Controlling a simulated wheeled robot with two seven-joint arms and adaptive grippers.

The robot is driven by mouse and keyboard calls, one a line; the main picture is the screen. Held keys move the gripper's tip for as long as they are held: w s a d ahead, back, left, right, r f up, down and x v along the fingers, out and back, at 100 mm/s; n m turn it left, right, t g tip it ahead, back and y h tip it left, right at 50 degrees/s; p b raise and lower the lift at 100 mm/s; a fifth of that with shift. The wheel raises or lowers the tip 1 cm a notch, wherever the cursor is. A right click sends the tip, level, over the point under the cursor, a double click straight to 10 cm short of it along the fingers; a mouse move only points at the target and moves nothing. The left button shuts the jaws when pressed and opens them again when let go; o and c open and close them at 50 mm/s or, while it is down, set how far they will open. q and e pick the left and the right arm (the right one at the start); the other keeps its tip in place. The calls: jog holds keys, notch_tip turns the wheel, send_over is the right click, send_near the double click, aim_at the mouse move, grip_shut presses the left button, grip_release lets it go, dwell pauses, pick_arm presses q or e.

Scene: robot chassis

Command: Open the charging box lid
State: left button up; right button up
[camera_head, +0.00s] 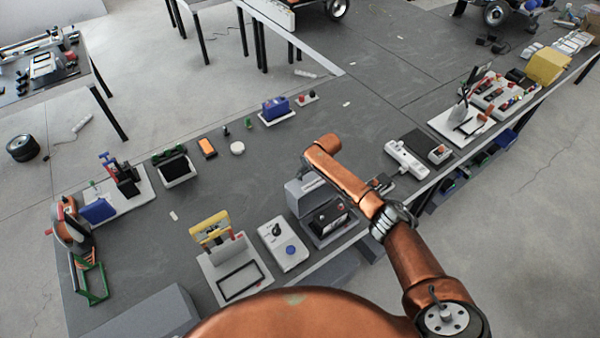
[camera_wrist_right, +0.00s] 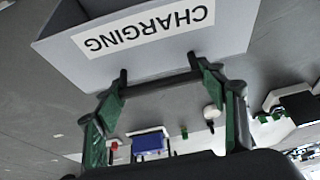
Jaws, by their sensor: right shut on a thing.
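The charging box (camera_head: 337,235) is a grey box on the bench, with black items inside. Its grey lid (camera_head: 306,191) stands raised at the far side, so the inside shows. In the right wrist view the lid (camera_wrist_right: 222,38) appears upside down with its white CHARGING label. My right gripper (camera_wrist_right: 158,75), with green-padded fingers, is at the lid's edge and shut on it; the exact contact is hard to make out. In the head view my copper right arm passes beside the box, and the fingers cannot be made out. My left gripper is not seen.
A white panel with a blue knob (camera_head: 291,250) and a yellow-topped stand (camera_head: 210,228) lie left of the box. A white power strip (camera_head: 406,158) lies to its right. A blue device (camera_head: 275,107) stands behind. Clear bench lies between the box and the blue device.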

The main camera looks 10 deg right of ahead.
jog(key=shift+w, duration=0.35)
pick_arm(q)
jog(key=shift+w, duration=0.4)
pick_arm(e)
jog(key=o, duration=1.7)
jog(key=shift+f, duration=0.1)
jog(key=shift+s, duration=0.1)
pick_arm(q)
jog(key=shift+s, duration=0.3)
pick_arm(e)
jog(key=v, duration=1.2)
